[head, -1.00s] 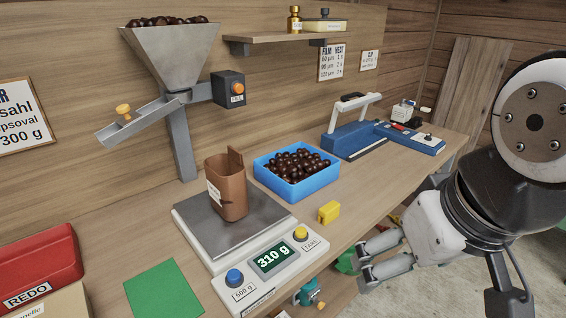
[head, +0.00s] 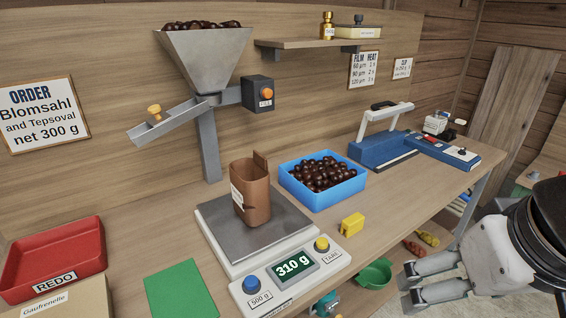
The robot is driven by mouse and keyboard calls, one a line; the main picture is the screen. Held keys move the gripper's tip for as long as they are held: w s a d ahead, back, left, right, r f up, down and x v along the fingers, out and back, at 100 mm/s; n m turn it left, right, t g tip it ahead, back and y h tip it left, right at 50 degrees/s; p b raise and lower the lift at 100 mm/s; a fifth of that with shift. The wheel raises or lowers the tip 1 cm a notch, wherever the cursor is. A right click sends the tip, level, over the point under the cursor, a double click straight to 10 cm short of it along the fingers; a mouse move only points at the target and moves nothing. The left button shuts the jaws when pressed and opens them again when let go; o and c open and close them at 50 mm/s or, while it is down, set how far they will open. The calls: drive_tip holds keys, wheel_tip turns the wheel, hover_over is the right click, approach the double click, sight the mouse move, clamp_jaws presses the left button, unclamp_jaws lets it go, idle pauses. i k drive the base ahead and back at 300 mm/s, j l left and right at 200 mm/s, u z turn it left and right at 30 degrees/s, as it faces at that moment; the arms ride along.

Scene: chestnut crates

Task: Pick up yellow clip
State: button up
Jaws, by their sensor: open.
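The yellow clip (head: 352,224) is a small block-like piece lying on the wooden bench, right of the scale and in front of the blue crate. My gripper (head: 406,286) is at the lower right, in front of the bench edge. Its two grey fingers point left and are apart, with nothing between them. It is well clear of the clip, to the right of and nearer than it.
The scale (head: 237,232) reads 310 g and bears an open brown bag (head: 252,195). A blue crate (head: 322,198) of chestnuts stands behind the clip. A blue sealer (head: 385,150) is further back. A green scoop (head: 376,274) sits below the bench edge. Bench right of the clip is clear.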

sight(350, 225)
drive_tip(key=i+l+u, duration=0.1)
drive_tip(key=i+u, duration=0.35)
drive_tip(key=i+l+u, duration=0.2)
drive_tip(key=u, duration=0.25)
